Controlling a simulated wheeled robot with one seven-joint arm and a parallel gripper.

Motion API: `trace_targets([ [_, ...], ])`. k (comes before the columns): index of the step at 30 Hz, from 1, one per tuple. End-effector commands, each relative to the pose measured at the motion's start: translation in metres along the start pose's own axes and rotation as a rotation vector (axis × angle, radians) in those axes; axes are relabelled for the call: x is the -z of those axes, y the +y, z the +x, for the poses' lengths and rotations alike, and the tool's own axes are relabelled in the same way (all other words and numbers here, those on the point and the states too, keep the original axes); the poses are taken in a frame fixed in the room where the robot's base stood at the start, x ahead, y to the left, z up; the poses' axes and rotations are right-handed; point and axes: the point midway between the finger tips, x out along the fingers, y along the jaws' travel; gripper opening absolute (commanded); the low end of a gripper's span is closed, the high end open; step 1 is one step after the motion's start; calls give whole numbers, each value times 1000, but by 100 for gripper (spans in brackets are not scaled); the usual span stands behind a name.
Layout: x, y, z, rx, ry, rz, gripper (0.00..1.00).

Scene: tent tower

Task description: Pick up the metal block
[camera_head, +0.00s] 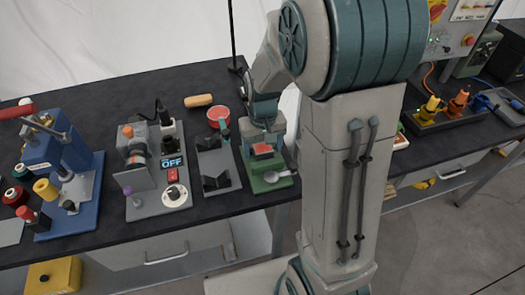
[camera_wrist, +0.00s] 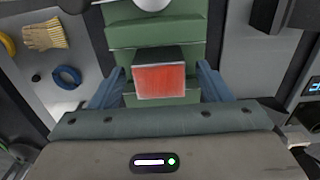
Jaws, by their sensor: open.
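A block with a red top face and dark grey sides (camera_wrist: 159,79), which I take to be the metal block, sits on a green fixture (camera_wrist: 155,33) in the wrist view. In the head view the red-topped block (camera_head: 263,150) rests on the same green fixture (camera_head: 262,187), with a silvery rounded part at its front. My gripper (camera_wrist: 160,74) is open, with one blue-grey finger on each side of the block. A gap shows between each finger and the block. In the head view my arm partly covers the gripper.
Left of the green fixture are a grey plate with black holders (camera_head: 207,188), a red bowl (camera_head: 218,117), and a grey switch unit (camera_head: 157,184). A blue press (camera_head: 62,165) stands further left. In the wrist view, gloves (camera_wrist: 45,35) and a blue ring (camera_wrist: 67,77) lie nearby.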

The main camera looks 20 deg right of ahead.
Motion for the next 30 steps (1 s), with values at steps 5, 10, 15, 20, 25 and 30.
trace_targets([
  [5, 0, 0, 7, 0, 0, 0, 71],
  [10, 0, 0, 7, 0, 1, 0, 63],
  [15, 0, 0, 7, 0, 1, 1, 15],
  [20, 0, 0, 6, 0, 2, 1, 16],
  [25, 0, 0, 4, 0, 2, 1, 16],
  [30, 0, 0, -6, 0, 3, 1, 16],
])
